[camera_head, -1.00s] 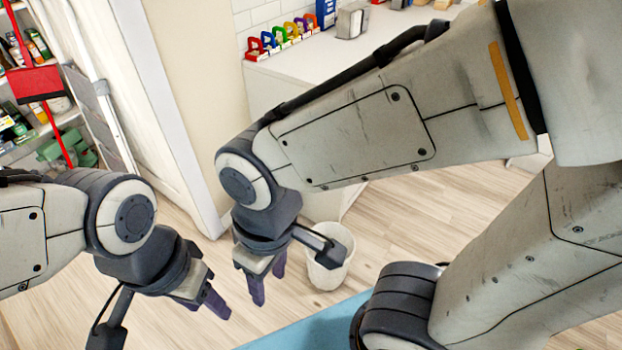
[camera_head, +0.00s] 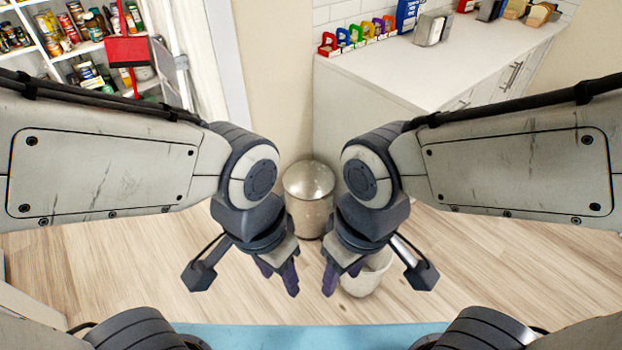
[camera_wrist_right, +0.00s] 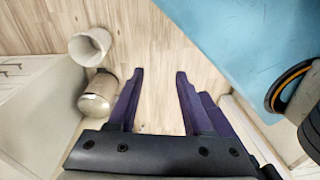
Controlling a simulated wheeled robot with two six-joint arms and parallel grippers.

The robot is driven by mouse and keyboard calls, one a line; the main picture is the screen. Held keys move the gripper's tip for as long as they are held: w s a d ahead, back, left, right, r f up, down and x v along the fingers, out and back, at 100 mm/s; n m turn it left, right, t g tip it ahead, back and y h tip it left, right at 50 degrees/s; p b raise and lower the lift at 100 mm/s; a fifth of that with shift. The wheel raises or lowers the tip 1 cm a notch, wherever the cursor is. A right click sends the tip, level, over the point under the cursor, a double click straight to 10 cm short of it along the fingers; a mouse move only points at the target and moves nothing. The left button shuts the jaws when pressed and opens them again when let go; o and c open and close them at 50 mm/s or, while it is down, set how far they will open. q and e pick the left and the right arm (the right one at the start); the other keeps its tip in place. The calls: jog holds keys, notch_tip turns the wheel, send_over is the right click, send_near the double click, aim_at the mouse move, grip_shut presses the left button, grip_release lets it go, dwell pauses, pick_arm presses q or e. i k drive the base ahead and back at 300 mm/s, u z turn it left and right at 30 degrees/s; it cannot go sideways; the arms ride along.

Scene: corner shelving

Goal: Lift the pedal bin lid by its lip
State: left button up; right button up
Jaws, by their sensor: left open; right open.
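The lid's lip cannot be made out clearly. The bin also shows in the right wrist view (camera_wrist_right: 97,96), left of the fingers. My left gripper (camera_head: 279,279) is open and empty, in front of the bin and to its left. My right gripper (camera_head: 341,277) is open and empty, in front of the bin to its right, apart from it; its fingers show in the wrist view (camera_wrist_right: 158,85).
An open white bin (camera_head: 365,278) stands nearer, partly behind my right gripper. The white counter (camera_head: 420,65) rises behind at the right, with colored items on top. Stocked shelves (camera_head: 85,50) and a red dustpan (camera_head: 127,50) are at the left. A blue mat (camera_head: 310,338) lies in front.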

aim_at(305, 180)
jog(key=k, duration=0.6)
jog(key=u, duration=0.6)
jog(key=i, duration=1.4)
jog(key=z, duration=0.55)
